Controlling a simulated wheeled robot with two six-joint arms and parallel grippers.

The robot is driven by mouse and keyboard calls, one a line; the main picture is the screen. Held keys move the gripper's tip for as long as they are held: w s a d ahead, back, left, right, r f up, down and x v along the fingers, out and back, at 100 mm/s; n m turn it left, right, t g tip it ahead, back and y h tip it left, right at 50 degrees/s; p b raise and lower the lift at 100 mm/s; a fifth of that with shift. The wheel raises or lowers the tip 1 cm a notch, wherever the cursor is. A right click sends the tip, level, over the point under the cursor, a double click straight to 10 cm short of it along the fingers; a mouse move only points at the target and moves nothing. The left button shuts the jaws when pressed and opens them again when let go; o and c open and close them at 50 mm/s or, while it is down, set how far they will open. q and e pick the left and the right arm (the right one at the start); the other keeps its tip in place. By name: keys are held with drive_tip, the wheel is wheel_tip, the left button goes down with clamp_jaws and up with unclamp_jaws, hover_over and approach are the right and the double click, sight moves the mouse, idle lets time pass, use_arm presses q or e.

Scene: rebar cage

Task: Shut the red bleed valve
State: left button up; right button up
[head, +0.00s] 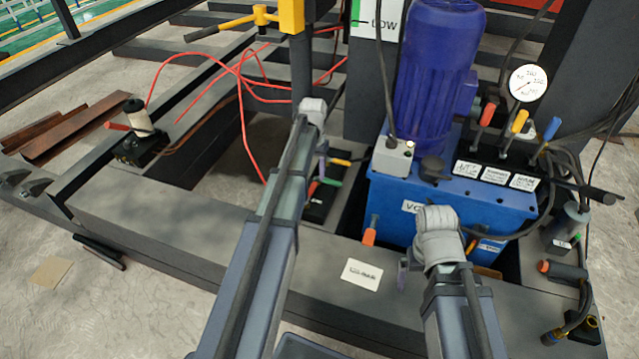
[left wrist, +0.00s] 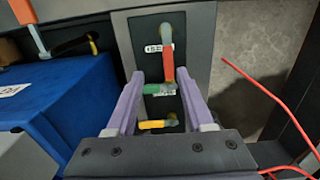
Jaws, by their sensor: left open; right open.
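A red valve handle (left wrist: 168,62) sits on a dark plate with a green handle (left wrist: 152,88) and a yellow handle (left wrist: 157,124). In the left wrist view the red handle runs lengthwise, while the green and yellow ones lie crosswise. In the head view the red handle (head: 312,188) is small, beside the green handle (head: 330,182). My left gripper (left wrist: 160,75) is open, its purple fingers on either side of the red and green handles in the picture; contact cannot be told. My right gripper (head: 403,273) is open by the blue tank's front, mostly hidden by its arm.
The blue tank (head: 385,205) carries a blue motor (head: 435,70), a gauge (head: 529,83) and red, yellow and blue levers. An orange-handled lever (head: 370,232) stands at its front. Red hoses (head: 250,82) loop at upper left. A dark beam (head: 150,225) runs along the front.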

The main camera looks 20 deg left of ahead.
sight(312, 189)
use_arm(q)
drive_tip(key=shift+w+a+f, duration=0.4)
drive_tip(key=shift+w+a, duration=0.4)
wheel_tip(312, 189, down, 8)
drive_tip(key=b, duration=0.8)
drive_tip(key=shift+r, duration=0.15)
use_arm(e)
drive_tip(key=f, duration=0.8)
drive_tip(key=shift+w+f, duration=0.3)
drive_tip(key=shift+w, duration=0.1)
drive_tip(key=shift+r, duration=0.1)
use_arm(q)
clamp_jaws()
